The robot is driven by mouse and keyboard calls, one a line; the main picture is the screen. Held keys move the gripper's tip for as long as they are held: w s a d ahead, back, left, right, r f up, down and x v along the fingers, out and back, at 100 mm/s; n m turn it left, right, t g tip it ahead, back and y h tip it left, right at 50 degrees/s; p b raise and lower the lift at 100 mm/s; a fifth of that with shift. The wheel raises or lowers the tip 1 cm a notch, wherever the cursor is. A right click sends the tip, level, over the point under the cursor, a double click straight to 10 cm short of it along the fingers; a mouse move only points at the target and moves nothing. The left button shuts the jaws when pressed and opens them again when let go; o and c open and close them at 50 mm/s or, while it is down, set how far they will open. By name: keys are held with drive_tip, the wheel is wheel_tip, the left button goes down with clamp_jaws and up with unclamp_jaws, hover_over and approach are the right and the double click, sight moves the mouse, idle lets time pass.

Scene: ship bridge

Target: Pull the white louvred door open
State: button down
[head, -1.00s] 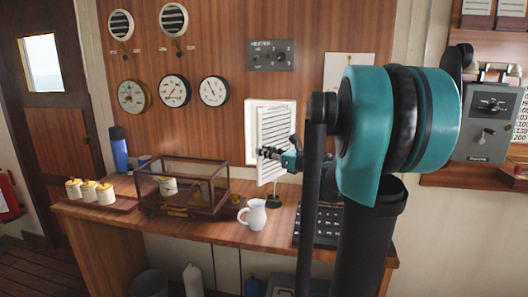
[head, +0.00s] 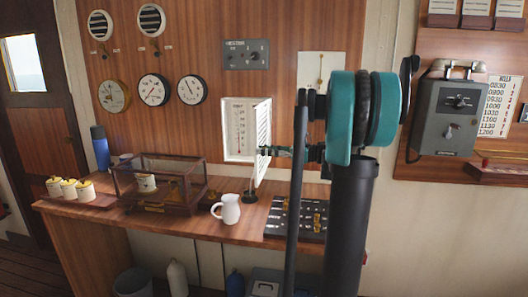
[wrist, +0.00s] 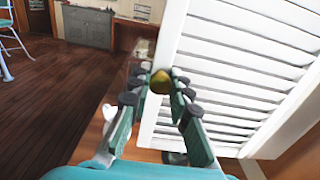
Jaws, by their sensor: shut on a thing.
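The white louvred door (head: 263,135) stands swung out from its white wall box, hinged at the box's right side. Through the opening, the box interior (head: 236,128) shows a pale panel with a gauge-like scale. In the wrist view the door's slats (wrist: 245,65) fill the right side. A round brass knob (wrist: 160,82) sits at the door's edge. My gripper (wrist: 161,77) is shut on this knob, one finger on each side. In the head view my gripper (head: 268,151) reaches the door's free edge from the right; the knob is too small to make out there.
Below the door is a wooden counter (head: 120,225). A grey telephone box (head: 448,117) hangs at the right.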

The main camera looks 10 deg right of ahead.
drive_tip(key=c, duration=1.4)
unclamp_jaws()
drive_tip(key=v, duration=1.2)
